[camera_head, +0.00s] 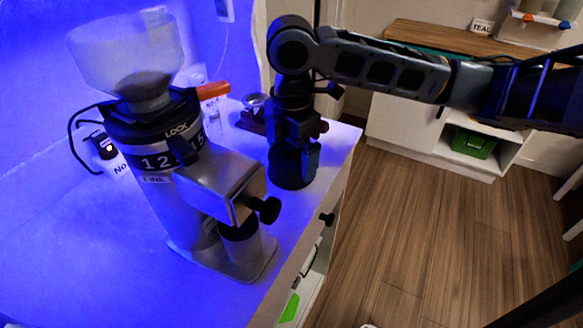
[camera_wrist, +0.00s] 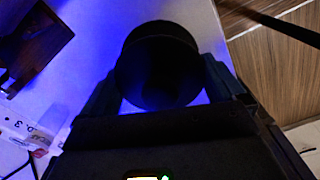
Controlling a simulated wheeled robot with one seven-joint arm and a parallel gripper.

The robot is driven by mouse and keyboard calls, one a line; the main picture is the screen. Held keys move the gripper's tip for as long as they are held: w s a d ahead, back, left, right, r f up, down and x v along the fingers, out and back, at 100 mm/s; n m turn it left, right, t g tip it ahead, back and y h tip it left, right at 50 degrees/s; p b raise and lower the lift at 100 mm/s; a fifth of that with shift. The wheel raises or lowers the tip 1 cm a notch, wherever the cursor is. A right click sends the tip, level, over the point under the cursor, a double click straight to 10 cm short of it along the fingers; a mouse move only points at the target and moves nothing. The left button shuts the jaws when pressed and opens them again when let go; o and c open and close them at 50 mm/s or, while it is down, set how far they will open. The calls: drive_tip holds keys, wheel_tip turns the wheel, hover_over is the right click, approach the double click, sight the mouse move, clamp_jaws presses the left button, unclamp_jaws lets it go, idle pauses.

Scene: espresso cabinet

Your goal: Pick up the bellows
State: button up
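A dark round, cylinder-like object that looks like the bellows (camera_head: 290,178) stands on the white cabinet top, right of the grinder. It also shows in the wrist view (camera_wrist: 158,62) as a dark disc. My gripper (camera_head: 297,152) points down over it, and its fingers (camera_wrist: 160,72) lie on either side of the object. The fingertips come right up to its edges in the wrist view. I cannot tell whether they press on it. Its lower part seems to be at the counter surface.
A grinder (camera_head: 190,185) with a clear hopper and black knob stands close to the left. Behind are an orange-handled item (camera_head: 213,90) and a small metal-topped item (camera_head: 255,101). A dark wooden block (camera_wrist: 34,45) lies left. The cabinet's right edge is near; floor lies beyond.

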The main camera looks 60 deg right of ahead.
drive_tip(key=c, duration=0.5)
drive_tip(key=shift+r, duration=0.15)
